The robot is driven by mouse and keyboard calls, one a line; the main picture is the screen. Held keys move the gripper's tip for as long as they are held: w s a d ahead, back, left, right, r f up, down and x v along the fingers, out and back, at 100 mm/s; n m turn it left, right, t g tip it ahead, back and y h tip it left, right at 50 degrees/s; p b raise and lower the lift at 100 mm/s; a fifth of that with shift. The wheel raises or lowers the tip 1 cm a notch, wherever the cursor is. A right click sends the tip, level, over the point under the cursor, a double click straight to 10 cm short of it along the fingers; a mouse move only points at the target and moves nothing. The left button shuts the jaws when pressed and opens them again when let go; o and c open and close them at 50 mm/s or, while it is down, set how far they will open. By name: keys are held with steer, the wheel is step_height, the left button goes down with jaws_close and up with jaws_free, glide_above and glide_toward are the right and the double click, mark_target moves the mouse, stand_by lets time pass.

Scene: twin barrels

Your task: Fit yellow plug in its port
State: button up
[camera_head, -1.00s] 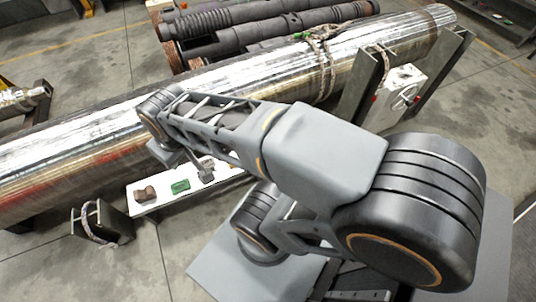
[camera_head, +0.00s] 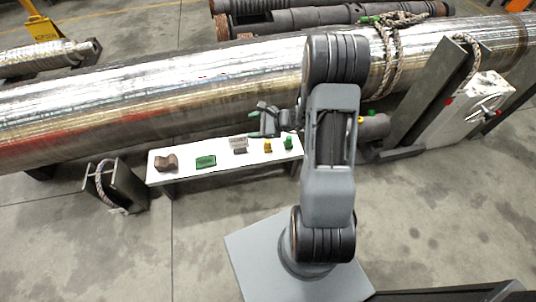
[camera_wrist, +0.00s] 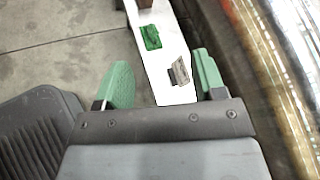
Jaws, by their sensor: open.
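The yellow plug (camera_head: 267,146) is small and stands near the right end of a white bench (camera_head: 218,161), beside a green plug (camera_head: 288,143). My gripper (camera_head: 256,124) is above the far side of the bench, up and left of the yellow plug in the picture, and holds nothing. In the wrist view my gripper (camera_wrist: 163,78) shows two green fingers spread wide, with bench between them in the picture. The yellow plug does not show there. A small yellow spot (camera_head: 361,120) shows on a dark cylinder right of my arm; I cannot tell whether it is the port.
A brown block (camera_head: 166,162), a green block (camera_head: 205,162) and a grey piece (camera_head: 239,145) also sit on the bench. A long shiny pipe (camera_head: 150,92) runs close behind it. A dark bracket with rope (camera_head: 116,188) stands at left. Grey supports (camera_head: 430,85) rise at right.

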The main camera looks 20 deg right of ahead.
steer(key=w+d+f+m+t+h+b, duration=0.2)
steer(key=d+f+m+t+b, duration=0.3)
steer(key=f, duration=0.8)
steer(key=m+h+b, duration=0.1)
steer(key=m+h, duration=0.4)
steer(key=m, duration=0.2)
glide_toward(269, 142)
steer(key=shift+t, duration=0.3)
steer(key=b+x, duration=0.2)
steer(key=x, duration=0.5)
steer(key=shift+s+a+f, duration=0.1)
steer(key=shift+f, duration=0.1)
steer(key=shift+f+b+x, duration=0.1)
steer(key=shift+b+x, duration=0.55)
steer(key=shift+x, duration=0.5)
steer(key=shift+f+b+x, duration=0.15)
steer(key=shift+b+x, duration=0.45)
steer(key=shift+x, duration=0.55)
steer(key=shift+w+a+f+m, duration=0.15)
steer(key=shift+w+m, duration=0.15)
steer(key=shift+w, duration=0.2)
steer(key=c, duration=1)
